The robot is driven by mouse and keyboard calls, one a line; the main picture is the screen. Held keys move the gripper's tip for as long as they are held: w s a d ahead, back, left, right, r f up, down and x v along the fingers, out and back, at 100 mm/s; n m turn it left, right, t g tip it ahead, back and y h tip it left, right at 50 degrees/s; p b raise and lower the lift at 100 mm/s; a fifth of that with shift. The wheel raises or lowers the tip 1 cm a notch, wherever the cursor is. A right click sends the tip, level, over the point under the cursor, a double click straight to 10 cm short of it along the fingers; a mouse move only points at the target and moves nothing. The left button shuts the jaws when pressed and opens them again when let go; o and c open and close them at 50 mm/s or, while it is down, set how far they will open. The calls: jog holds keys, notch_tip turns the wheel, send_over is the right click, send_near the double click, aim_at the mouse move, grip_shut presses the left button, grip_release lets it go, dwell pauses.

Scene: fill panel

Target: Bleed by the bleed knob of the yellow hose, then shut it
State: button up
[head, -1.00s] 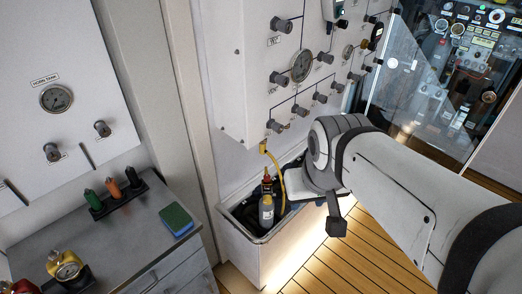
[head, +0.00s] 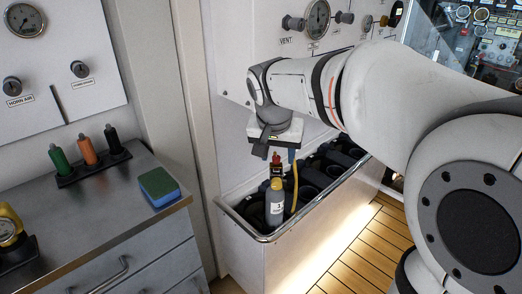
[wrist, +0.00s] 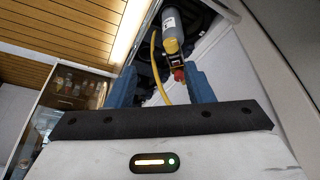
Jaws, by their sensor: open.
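The yellow hose (head: 295,185) hangs down beside a grey bottle (head: 274,205) marked 1, with a red part (head: 277,160) above its yellow neck. My gripper (head: 274,155) is open in front of the panel's lower left part, over the bin. In the wrist view, the blue fingers (wrist: 162,78) are spread. The hose (wrist: 156,65), the bottle (wrist: 174,28) and the red part (wrist: 179,73) show in line with the gap; I see no contact.
The white panel (head: 250,30) bears a gauge (head: 317,18) and knobs, one labelled VENT (head: 293,22). The bin (head: 228,212) below holds several dark containers.

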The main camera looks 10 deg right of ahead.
jog(key=w+a+f+m+b, duration=0.2)
jog(key=w+a+f+b, duration=0.1)
jog(key=w+f+b, duration=0.6)
send_over(276, 157)
jog(key=s+a, duration=0.1)
jog(key=s, duration=0.1)
jog(key=shift+f+h, duration=0.4)
jog(key=shift+f, duration=0.3)
jog(key=shift+b+x, duration=0.9)
jog(key=shift+x, duration=1.45)
jog(key=shift+a, duration=0.1)
jog(key=shift+c, duration=0.5)
jog(key=c, duration=0.9)
